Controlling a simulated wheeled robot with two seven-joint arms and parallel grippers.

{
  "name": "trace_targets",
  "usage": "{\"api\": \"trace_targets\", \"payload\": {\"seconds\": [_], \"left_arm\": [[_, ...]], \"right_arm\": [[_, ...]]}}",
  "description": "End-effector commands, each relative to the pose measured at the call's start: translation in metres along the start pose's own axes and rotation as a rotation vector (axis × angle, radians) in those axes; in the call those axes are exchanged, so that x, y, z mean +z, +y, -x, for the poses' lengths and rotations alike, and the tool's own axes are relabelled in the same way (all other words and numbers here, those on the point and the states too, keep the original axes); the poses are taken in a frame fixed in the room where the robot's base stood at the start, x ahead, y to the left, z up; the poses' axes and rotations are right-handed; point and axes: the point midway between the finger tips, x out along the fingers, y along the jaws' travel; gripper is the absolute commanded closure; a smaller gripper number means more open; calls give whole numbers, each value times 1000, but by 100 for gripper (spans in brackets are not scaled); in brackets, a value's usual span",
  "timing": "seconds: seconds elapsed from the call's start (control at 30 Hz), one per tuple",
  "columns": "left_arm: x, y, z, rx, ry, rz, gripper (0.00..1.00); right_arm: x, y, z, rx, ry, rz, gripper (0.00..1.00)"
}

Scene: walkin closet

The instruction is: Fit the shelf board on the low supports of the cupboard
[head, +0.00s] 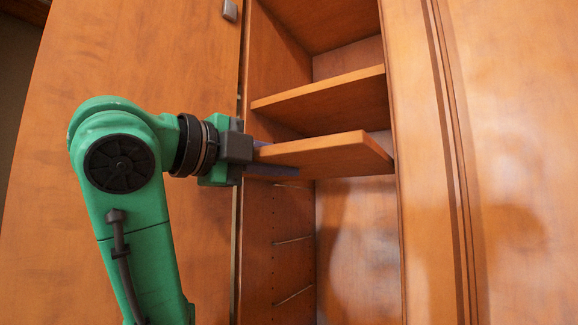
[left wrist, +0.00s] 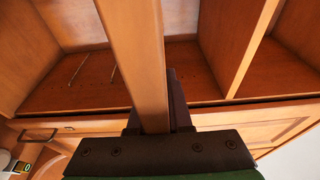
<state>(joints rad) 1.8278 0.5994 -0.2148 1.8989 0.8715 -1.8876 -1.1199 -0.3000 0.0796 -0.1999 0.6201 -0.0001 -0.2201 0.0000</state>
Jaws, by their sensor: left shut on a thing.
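The shelf board (head: 325,155) is an orange-brown wooden plank. My left gripper (head: 278,160) is shut on its left end and holds it at the cupboard opening, roughly level. In the left wrist view the board (left wrist: 145,60) runs away from the dark fingers (left wrist: 155,115). The cupboard (head: 355,250) is tall and wooden. Low on its left wall are two thin pale support strips, an upper one (head: 292,240) and a lower one (head: 294,295). The board is above both and apart from them. Matching supports on the right wall are hidden. My right gripper is not in view.
A fixed shelf (head: 330,103) sits just above the held board. The cupboard's right front frame (head: 415,200) is close to the board's far end. The space below the board is empty.

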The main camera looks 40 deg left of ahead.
Motion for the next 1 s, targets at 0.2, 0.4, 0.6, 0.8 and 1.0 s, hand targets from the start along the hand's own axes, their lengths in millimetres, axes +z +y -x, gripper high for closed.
{"api": "trace_targets", "payload": {"seconds": [0.2,0.4,0.6,0.8,1.0], "left_arm": [[-3,-2,14,-5,0,-1,100],[-6,-3,25,-5,0,0,100],[-10,-4,37,-5,1,-1,100],[-12,-4,49,-5,0,-2,100],[-15,-6,61,-7,-2,-3,100]], "right_arm": [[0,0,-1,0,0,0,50],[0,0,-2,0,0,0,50],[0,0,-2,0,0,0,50],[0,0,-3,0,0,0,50],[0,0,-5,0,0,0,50]]}}
